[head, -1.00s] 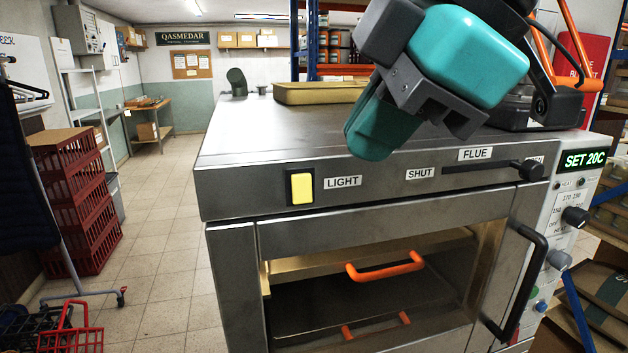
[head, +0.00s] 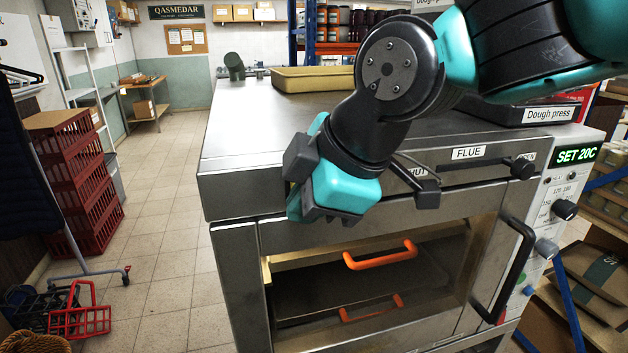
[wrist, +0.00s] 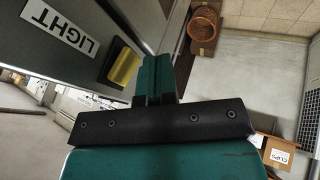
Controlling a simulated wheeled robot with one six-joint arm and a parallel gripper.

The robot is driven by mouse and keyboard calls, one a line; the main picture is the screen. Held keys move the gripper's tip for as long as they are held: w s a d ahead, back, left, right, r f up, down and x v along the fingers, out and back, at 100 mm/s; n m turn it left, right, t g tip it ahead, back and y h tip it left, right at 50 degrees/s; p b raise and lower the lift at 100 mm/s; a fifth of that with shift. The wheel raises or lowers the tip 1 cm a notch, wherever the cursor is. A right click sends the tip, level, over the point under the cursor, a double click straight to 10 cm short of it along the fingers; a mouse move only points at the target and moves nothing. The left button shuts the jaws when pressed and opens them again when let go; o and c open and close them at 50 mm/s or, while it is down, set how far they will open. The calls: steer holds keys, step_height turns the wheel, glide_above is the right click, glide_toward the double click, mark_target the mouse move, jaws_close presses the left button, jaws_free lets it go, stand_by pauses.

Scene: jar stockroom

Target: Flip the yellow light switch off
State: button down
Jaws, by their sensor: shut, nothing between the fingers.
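The yellow light switch (wrist: 124,68) sits in a dark frame on the oven's steel front panel, beside the LIGHT label (wrist: 64,31), in the wrist view. My gripper (wrist: 156,62) is shut and empty, its teal fingers right beside the switch and overlapping its edge. I cannot tell whether they touch it. In the head view my gripper (head: 296,206) is in front of the left part of the panel and hides the switch and its label. Which way the rocker is tilted is not clear. The oven (head: 238,188) shows a warm glow inside its window.
The FLUE slider (head: 522,168) is right of my gripper on the same panel. Below are the door handle (head: 522,270) and orange tray handles (head: 380,256). A yellow tray (head: 312,80) and the dough press (head: 520,115) stand on top.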

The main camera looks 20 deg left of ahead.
steer(key=shift+w+a+f, duration=0.15)
steer(key=shift+w+a, duration=0.15)
steer(key=shift+w, duration=0.2)
steer(key=b, duration=0.1)
steer(key=f+b, duration=0.1)
steer(key=b, duration=0.1)
steer(key=shift+w+a+t, duration=0.15)
steer(key=shift+w+t, duration=0.05)
steer(key=shift+t, duration=0.1)
steer(key=shift+r+p, duration=0.35)
steer(key=shift+r, duration=0.15)
steer(key=shift+r+y+p, duration=0.3)
steer(key=shift+r+p, duration=0.2)
steer(key=shift+r, duration=0.25)
